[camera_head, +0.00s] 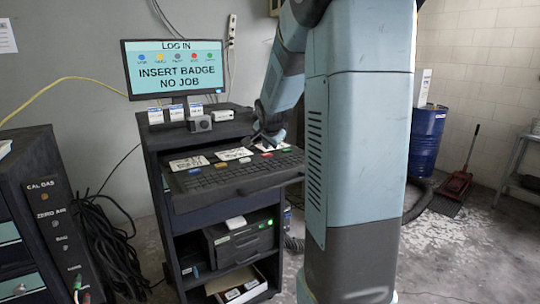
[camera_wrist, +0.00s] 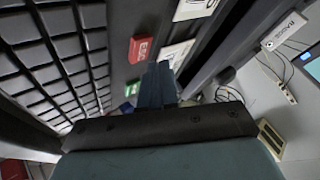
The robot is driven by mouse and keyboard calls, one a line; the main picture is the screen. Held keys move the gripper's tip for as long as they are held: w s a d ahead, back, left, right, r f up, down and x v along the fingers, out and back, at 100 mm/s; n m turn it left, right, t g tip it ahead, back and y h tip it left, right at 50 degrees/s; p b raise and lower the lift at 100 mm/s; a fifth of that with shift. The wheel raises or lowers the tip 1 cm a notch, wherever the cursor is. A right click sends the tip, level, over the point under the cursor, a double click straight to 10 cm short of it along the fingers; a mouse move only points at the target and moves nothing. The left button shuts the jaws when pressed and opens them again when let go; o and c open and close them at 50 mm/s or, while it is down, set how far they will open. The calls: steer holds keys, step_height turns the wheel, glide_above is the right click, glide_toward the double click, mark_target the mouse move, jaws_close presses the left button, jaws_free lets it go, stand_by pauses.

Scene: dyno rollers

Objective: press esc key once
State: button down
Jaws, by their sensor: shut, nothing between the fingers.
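The keyboard (camera_head: 215,180) sits on the cart's pull-out shelf, with dark keys and a few coloured ones. In the wrist view a red key (camera_wrist: 139,48) carries white lettering that looks like ESC. My gripper (camera_wrist: 157,76) is shut and empty, with its fingers near the red key and apart from it in the picture. I cannot tell its height above the keys. In the head view my gripper (camera_head: 265,139) is over the back right part of the keyboard, partly hidden by my arm.
A monitor (camera_head: 173,68) behind shows LOG IN, INSERT BADGE, NO JOB. White cards (camera_head: 188,163) lie along the keyboard's back edge. A green key (camera_wrist: 131,89) is close to the fingers.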

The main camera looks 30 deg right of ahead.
mark_target(267, 158)
steer(key=shift+r, duration=2.45)
steer(key=s+a+n+g+y, duration=0.1)
steer(key=s+a+n, duration=0.3)
steer(key=s, duration=0.7)
steer(key=s+a+n+g+y, duration=0.1)
steer(key=s+a+n, duration=0.4)
steer(key=s+a, duration=0.4)
steer(key=s+a+n+g+y, duration=0.1)
steer(key=s+a+n, duration=0.3)
steer(key=s, duration=0.9)
steer(key=shift+a+f, duration=0.35)
steer(key=shift+a, duration=0.85)
